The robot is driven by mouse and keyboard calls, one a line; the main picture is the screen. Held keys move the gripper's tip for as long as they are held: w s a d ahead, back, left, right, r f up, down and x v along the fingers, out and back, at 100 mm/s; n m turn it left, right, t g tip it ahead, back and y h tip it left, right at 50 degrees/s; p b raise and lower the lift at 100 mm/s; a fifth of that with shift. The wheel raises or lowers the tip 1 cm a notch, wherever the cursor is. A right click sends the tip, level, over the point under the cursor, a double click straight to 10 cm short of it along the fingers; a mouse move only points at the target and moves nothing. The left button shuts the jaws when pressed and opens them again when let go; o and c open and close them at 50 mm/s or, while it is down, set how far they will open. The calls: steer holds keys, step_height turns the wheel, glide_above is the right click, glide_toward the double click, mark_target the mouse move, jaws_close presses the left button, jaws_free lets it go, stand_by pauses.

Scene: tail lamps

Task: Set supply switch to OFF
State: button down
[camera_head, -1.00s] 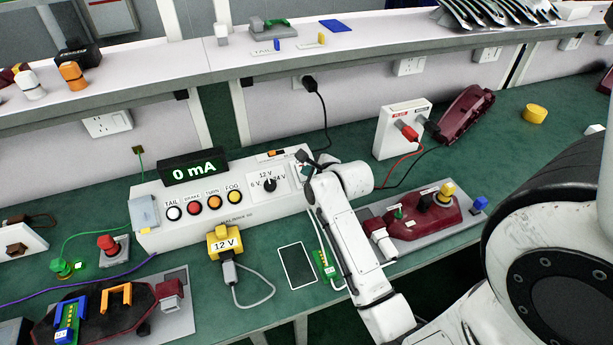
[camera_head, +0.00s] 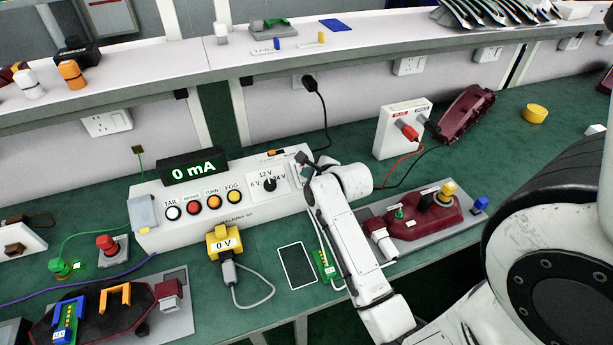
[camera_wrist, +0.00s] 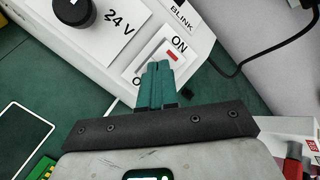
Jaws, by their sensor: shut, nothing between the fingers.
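The supply switch (camera_wrist: 172,56) is on the white control box (camera_head: 190,230), near its right end. In the wrist view its ON label and a red mark show beyond my fingertips. Only an "O" of the other label shows; the fingers hide the rest. My gripper (camera_wrist: 158,68) has its teal fingers shut together and empty, over the lower part of the switch. Whether they touch it I cannot tell. In the head view my arm covers most of the switch. The yellow meter (camera_head: 224,242) reads 0 V, and the black display (camera_head: 193,167) reads 0 mA.
A black voltage knob (camera_head: 269,185) and several round lamp buttons sit left of my gripper on the box. A dark tablet (camera_head: 297,266) lies in front. A white socket box (camera_head: 402,128) with red and black plugs and a maroon lamp (camera_head: 425,222) stand to the right.

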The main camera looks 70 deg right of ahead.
steer(key=shift+r, duration=0.15)
steer(key=shift+s+a+r+p, duration=0.1)
steer(key=shift+r+p, duration=0.7)
steer(key=shift+p, duration=0.3)
steer(key=r+p, duration=0.5)
steer(key=shift+s+a, duration=0.3)
steer(key=shift+a, duration=0.05)
stand_by(0.7)
